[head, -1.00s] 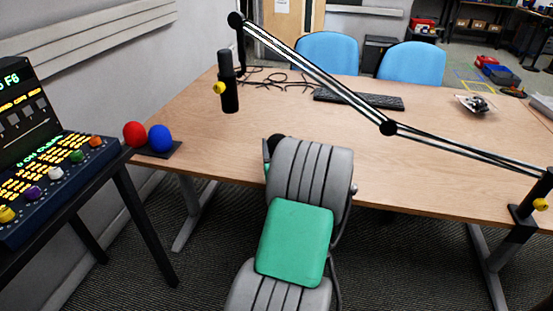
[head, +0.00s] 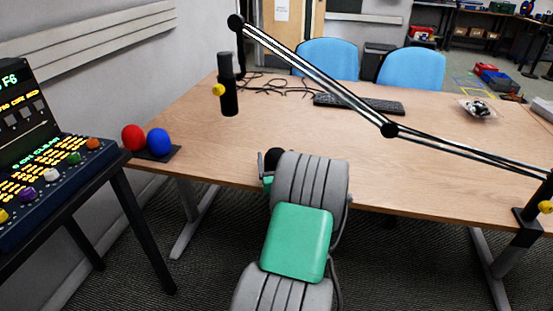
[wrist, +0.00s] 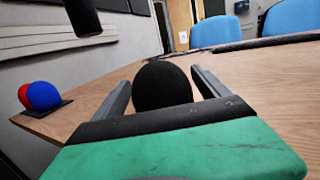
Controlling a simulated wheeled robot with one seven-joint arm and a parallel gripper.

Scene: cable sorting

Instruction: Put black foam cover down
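The black foam cover (wrist: 163,86) is round and sits between the two fingers of my gripper (wrist: 163,88) in the wrist view. The fingers flank it on both sides, and it appears held. In the head view the black foam cover (head: 272,157) shows just beyond my arm, over the near edge of the wooden table (head: 330,140). My arm hides most of the gripper there. A red foam cover (head: 133,138) and a blue foam cover (head: 158,142) rest on a small black stand (head: 168,155) at the table's left corner.
A black microphone (head: 228,90) hangs on a boom arm (head: 320,80) that crosses above the table. A keyboard (head: 360,104) and cables (head: 270,86) lie at the back. A control console (head: 50,175) stands at left. The table's front middle is clear.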

